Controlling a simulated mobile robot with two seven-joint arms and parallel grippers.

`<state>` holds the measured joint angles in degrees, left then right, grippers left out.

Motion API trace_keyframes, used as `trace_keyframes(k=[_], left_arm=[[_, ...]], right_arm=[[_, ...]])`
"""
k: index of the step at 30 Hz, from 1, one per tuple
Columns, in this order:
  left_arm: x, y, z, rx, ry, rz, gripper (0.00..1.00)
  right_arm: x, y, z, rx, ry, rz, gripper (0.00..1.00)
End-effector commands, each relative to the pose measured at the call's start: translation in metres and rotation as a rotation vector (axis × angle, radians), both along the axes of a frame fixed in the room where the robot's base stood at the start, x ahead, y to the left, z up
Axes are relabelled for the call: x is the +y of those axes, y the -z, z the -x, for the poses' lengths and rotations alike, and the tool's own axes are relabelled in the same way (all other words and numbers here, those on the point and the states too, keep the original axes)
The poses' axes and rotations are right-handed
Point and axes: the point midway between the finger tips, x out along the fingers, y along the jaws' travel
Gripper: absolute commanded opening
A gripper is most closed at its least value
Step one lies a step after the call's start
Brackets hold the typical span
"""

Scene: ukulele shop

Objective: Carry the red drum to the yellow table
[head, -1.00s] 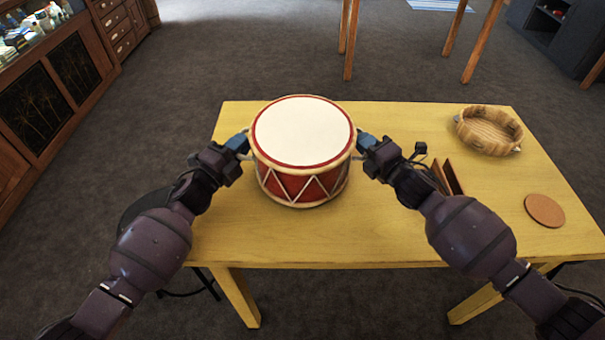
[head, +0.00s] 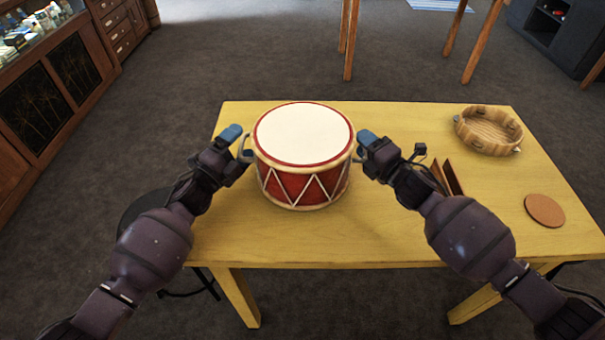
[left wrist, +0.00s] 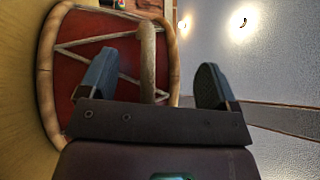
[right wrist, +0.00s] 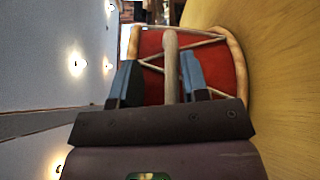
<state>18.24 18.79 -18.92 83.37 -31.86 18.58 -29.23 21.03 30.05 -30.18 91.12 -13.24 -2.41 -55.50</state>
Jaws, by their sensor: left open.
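The red drum (head: 290,190), with a white top and white zigzag cords, stands upright on the yellow table (head: 400,240), left of the table's middle. Its side handle (left wrist: 147,60) shows in the left wrist view between my left fingers, and another handle (right wrist: 170,60) shows in the right wrist view. My left gripper (head: 239,142) is wide open at the drum's left side. My right gripper (head: 362,146) is at the right side, its fingers partly apart around the handle with a gap on one side. The drum's far side is hidden.
A wooden tambourine (head: 488,131) lies at the table's back right. A round brown disc (head: 545,211) lies at the right. A small brown upright stand (head: 449,178) is right of my right gripper. A dark stool (head: 150,205) is at the table's left edge.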

Motion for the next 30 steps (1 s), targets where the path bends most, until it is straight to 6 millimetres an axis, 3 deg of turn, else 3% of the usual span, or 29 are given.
trace_keyframes(k=[11,24,30], left_arm=[[0.009,0.004,0.012,0.002,-0.001,-0.001,0.84],[0.055,0.019,0.075,0.004,-0.001,-0.001,0.84],[0.066,0.022,0.091,0.002,-0.001,0.000,0.84]], right_arm=[[0.000,-0.002,-0.001,-0.005,0.000,0.000,0.39],[0.000,-0.002,-0.001,-0.004,-0.001,-0.001,0.39],[0.000,-0.002,-0.001,-0.004,-0.001,-0.001,0.39]])
